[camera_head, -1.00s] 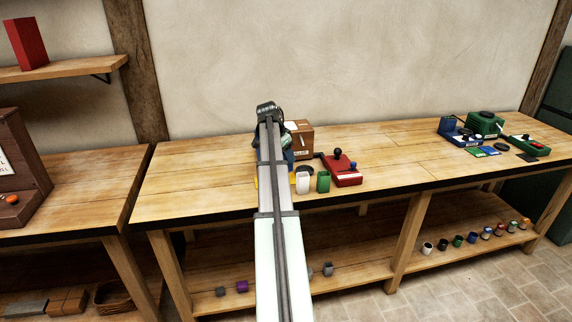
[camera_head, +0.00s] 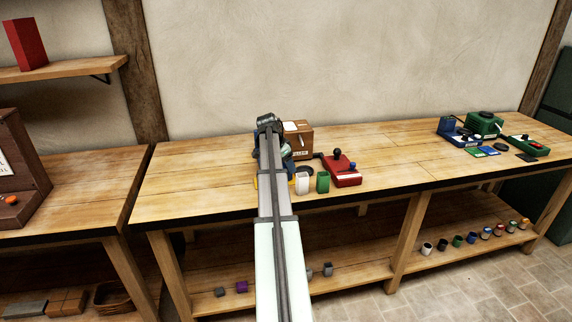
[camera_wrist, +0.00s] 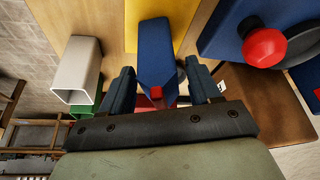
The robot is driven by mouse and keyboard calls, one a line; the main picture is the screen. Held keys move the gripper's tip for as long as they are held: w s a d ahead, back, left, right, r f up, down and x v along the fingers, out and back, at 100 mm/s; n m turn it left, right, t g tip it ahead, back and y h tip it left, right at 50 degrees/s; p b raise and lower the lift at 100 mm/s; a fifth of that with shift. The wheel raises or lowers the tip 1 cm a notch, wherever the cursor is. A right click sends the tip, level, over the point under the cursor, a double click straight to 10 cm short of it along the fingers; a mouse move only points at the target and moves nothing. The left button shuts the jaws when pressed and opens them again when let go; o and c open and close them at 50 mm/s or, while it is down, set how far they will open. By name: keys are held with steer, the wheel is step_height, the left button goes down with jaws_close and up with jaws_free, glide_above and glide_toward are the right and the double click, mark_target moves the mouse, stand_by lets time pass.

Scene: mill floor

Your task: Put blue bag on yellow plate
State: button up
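In the wrist view the blue bag (camera_wrist: 154,45) lies between the two fingers of my gripper (camera_wrist: 159,66), with a small red tip at its near end. A gap shows between the bag and each finger, so the gripper looks open around it. The yellow plate (camera_wrist: 188,14) shows behind the bag and on both sides of it; I cannot tell whether the bag touches it. In the head view my arm hides most of the bag and plate; only a small yellow edge shows.
A white open container (camera_head: 302,184) and a green one (camera_head: 323,182) stand right of my arm. A red device with a dark knob (camera_head: 342,171) and a brown box (camera_head: 300,138) are close by. Other devices (camera_head: 486,124) stand far right.

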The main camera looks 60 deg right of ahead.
steer(key=shift+o, duration=0.4)
steer(key=shift+r, duration=0.1)
steer(key=shift+r, duration=0.25)
steer(key=v, duration=1.1)
steer(key=shift+a+r, duration=0.25)
steer(key=shift+a, duration=0.05)
steer(key=a+f+n+y, duration=0.2)
steer(key=a+f, duration=0.6)
steer(key=a, duration=0.5)
steer(key=a+f+n+g+y, duration=0.1)
steer(key=a+f, duration=0.8)
steer(key=a, duration=0.4)
steer(key=a+f+n+y, duration=0.2)
steer(key=a+f, duration=0.6)
steer(key=a, duration=0.5)
steer(key=s+a+f+n+g, duration=0.1)
steer(key=s+a+f+n, duration=0.15)
steer(key=a+f, duration=0.5)
steer(key=s+a+f+n+g, duration=0.15)
steer(key=a+f+n, duration=0.3)
steer(key=f, duration=0.55)
steer(key=s+a+f+n, duration=0.5)
steer(key=s+a+f, duration=0.2)
steer(key=s+f, duration=0.2)
steer(key=s+a+f+n+g+h, duration=0.1)
steer(key=s+a+f+n, duration=0.4)
steer(key=s, duration=0.9)
step_height(320, 180, down, 4)
steer(key=shift+a+f, duration=0.2)
steer(key=shift+a, duration=1)
